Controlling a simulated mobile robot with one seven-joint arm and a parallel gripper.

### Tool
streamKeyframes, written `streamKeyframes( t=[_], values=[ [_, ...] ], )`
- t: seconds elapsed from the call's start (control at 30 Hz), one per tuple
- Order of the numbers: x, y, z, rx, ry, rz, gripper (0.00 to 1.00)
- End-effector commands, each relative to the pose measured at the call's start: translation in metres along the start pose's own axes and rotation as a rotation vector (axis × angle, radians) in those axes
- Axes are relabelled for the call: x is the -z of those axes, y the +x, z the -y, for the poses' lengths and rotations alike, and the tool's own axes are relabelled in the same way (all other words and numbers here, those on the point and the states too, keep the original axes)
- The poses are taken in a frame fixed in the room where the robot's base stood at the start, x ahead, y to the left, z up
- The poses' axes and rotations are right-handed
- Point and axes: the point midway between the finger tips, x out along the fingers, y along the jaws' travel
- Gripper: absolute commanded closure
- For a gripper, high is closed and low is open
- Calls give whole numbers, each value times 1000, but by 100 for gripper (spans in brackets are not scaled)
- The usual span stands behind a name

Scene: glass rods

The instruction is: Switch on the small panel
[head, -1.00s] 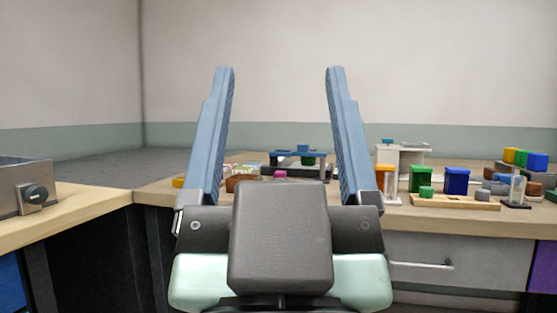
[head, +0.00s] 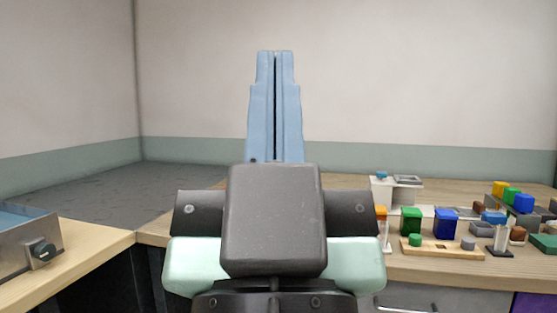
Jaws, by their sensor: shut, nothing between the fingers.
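My gripper (head: 275,56) stands upright in the middle of the head view, its two blue fingers pressed together with nothing between them. A grey metal box (head: 14,257) with a dark round knob (head: 42,253) on its front stands on the left counter, well apart from my gripper. I cannot tell whether this box is the small panel, and no lit sign shows on it. No other clear panel is visible. My gripper and wrist hide the middle of the back counter.
The right counter (head: 425,271) holds a white stand (head: 381,190), a green block (head: 411,220), a blue block (head: 446,221) and several other small coloured blocks. A drawer front (head: 405,296) is below. The left counter (head: 85,254) is bare near the corner.

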Motion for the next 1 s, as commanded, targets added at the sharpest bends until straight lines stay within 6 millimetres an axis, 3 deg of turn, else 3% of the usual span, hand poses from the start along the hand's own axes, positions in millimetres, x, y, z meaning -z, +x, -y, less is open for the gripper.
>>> streamKeyframes(
  t=[0.03, 0.7, 0.83, 1.0],
  values=[
    [26, 27, 0, 0, 0, 0, 100],
    [183, 193, 0, 1, 1, 0, 100],
    [205, 216, 0, 2, 1, 0, 100],
    [214, 226, 0, 2, 1, 1, 100]
  ],
)
